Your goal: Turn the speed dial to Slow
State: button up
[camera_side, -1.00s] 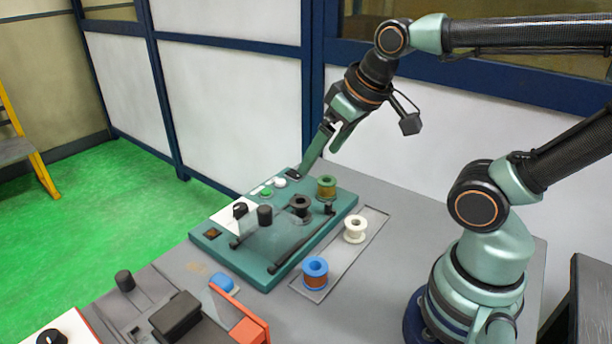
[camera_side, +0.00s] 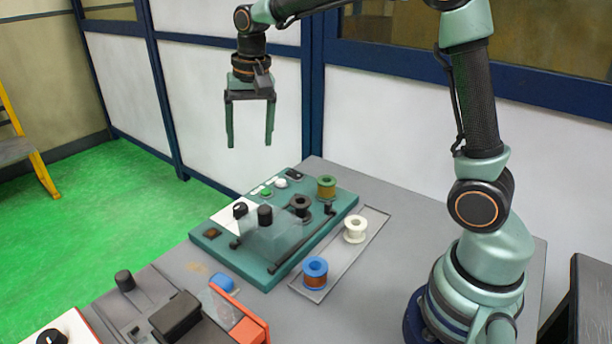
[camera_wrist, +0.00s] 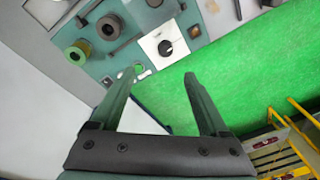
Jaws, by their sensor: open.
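The speed dial appears to be the black knob on a white plate; it stands at the left part of the teal winding machine (camera_side: 285,262) in the side view. This black dial (camera_side: 240,210) also shows in the wrist view (camera_wrist: 166,47), beyond my fingertips, with a light pointer mark. The lettering around it is too small to read. My gripper (camera_side: 249,145) is open and empty, pointing down, high above the back edge of the machine. In the wrist view my two fingers (camera_wrist: 160,75) are spread, with the dial ahead between them and apart from them.
A clear guard and a black cylinder (camera_side: 265,215) stand close to the dial. Green and white buttons (camera_side: 267,192) sit at the machine's back. A green spool (camera_side: 326,187), white spool (camera_side: 355,229) and blue spool (camera_side: 315,272) stand to the right.

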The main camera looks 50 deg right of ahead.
aim_at(240, 206)
jog(key=w+f+m, duration=0.1)
jog(key=w+f, duration=0.1)
jog(key=f, duration=0.4)
jog(key=w+f+m+g, duration=0.1)
jog(key=f, duration=0.6)
jog(key=w+f+m, duration=0.1)
jog(key=w+f, duration=0.1)
jog(key=f, duration=0.4)
jog(key=shift+w+a+f+g, duration=0.15)
jog(key=shift+w+a+g, duration=0.05)
jog(key=shift+w+g, duration=0.1)
grip_shut()
